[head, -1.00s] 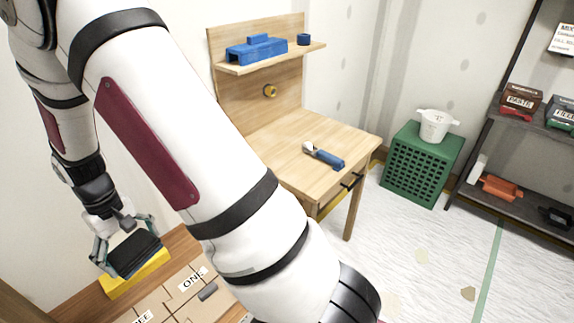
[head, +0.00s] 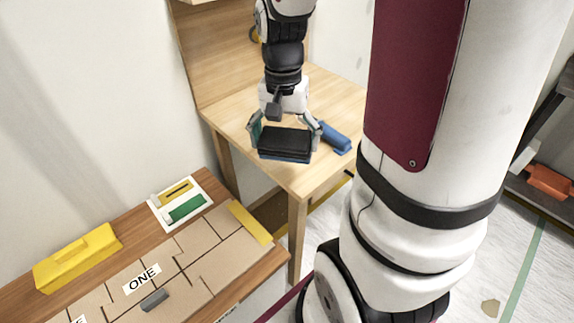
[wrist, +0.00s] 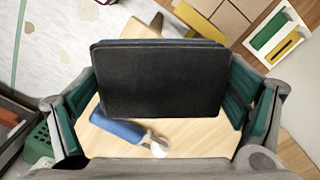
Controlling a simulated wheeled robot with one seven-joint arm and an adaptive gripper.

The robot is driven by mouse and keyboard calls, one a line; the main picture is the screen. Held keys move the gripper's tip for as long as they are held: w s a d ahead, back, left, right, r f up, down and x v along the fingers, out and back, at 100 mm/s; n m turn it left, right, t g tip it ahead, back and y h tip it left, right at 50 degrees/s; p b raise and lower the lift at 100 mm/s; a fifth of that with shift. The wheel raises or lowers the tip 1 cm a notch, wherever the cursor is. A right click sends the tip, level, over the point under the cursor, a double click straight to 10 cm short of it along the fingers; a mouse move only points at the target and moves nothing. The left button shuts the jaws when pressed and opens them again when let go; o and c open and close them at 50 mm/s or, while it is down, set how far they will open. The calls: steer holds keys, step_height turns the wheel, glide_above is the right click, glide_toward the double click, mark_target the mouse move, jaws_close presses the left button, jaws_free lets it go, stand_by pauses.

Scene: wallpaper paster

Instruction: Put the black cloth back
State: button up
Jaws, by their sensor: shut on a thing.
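The black cloth (head: 285,141) is a folded black pad with a blue layer showing beneath it. My gripper (head: 284,134) is shut on it and holds it by its two sides. In the head view it hangs in front of the light wooden table, close to the tabletop's front-left part. In the wrist view the cloth (wrist: 158,80) fills the space between the teal finger pads. A blue-handled tool (wrist: 128,130) lies on the tabletop below it; its blue handle also shows in the head view (head: 335,138). I cannot tell how high the cloth is above the table.
The wooden table (head: 340,95) has a backboard behind it. At lower left, a brown bench holds a yellow block (head: 77,257), a white tray (head: 181,203) with yellow and green pieces, and cardboard panels (head: 205,240) with a small grey piece (head: 154,299). My own arm hides much of the right.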

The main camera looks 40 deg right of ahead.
steer(key=s+d+f+m+b, duration=0.1)
steer(key=s+f+m+b, duration=0.3)
steer(key=s+m+b, duration=0.3)
steer(key=shift+s+d+f, duration=0.35)
steer(key=shift+s+f, duration=0.05)
steer(key=shift+s, duration=0.8)
steer(key=w+p, duration=0.1)
steer(key=p, duration=0.3)
steer(key=w+p, duration=0.1)
steer(key=p, duration=0.3)
steer(key=shift+w+d+r, duration=0.1)
steer(key=shift+d+r, duration=0.05)
steer(key=shift+d, duration=0.25)
steer(key=shift+p, duration=1)
